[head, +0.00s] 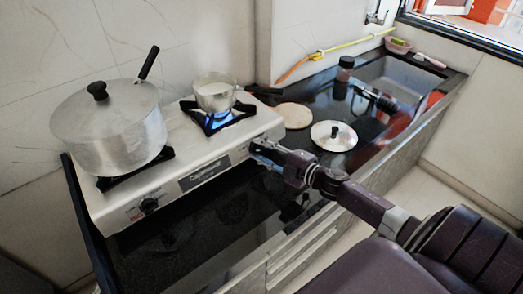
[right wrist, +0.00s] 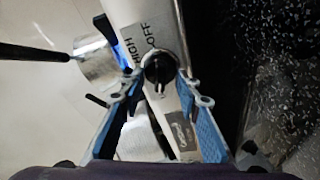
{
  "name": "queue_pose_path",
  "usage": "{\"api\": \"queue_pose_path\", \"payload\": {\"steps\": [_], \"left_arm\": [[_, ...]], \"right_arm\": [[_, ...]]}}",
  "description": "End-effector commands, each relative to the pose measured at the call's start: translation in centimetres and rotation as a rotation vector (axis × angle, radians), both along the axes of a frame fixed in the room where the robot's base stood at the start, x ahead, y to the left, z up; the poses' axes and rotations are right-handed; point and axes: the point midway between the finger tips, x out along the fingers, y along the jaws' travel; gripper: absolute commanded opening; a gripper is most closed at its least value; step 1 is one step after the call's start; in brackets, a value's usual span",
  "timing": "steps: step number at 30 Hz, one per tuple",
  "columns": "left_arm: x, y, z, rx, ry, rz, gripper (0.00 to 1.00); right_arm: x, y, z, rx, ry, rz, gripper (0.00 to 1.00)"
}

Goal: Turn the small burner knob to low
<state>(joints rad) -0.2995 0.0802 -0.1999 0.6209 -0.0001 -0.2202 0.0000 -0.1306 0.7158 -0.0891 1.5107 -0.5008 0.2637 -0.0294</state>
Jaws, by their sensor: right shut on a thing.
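The small burner knob (right wrist: 158,67) is round and black in the right wrist view, on the stove's white front beside "HIGH" and "OFF" labels. A blue flame (head: 219,118) burns under the small metal pan (head: 215,94) on the small burner. My right gripper (head: 260,153) is at the right end of the stove (head: 247,129) front. In the wrist view its blue-padded fingers (right wrist: 160,76) are on either side of the knob, shut on it. The gripper hides the knob in the head view. My left gripper is not in view.
A large lidded pot (head: 108,130) stands on the left burner, above another black knob (head: 148,205). A sink (head: 392,80) is farther back.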

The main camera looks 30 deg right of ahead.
Motion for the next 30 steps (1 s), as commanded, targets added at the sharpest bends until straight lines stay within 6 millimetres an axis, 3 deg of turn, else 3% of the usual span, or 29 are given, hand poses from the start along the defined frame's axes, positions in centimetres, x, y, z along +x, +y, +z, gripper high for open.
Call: {"api": "queue_pose_path", "payload": {"steps": [11, 12, 16, 25, 30], "left_arm": [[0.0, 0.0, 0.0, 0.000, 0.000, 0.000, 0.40], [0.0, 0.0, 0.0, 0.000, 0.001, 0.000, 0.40], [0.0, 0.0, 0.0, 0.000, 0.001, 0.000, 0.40], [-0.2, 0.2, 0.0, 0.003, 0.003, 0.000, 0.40], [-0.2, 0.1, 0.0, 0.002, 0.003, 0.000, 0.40]], "right_arm": [[0.0, 0.1, -0.1, -0.008, 0.000, 0.003, 0.07], [0.0, 0.1, -0.1, -0.008, 0.000, 0.003, 0.33], [0.0, 0.1, -0.1, -0.007, 0.000, 0.003, 0.47], [-0.1, 0.0, -0.1, -0.005, 0.000, 0.001, 0.48], [-1.2, -0.3, 0.0, -0.005, 0.002, 0.001, 0.48]]}}
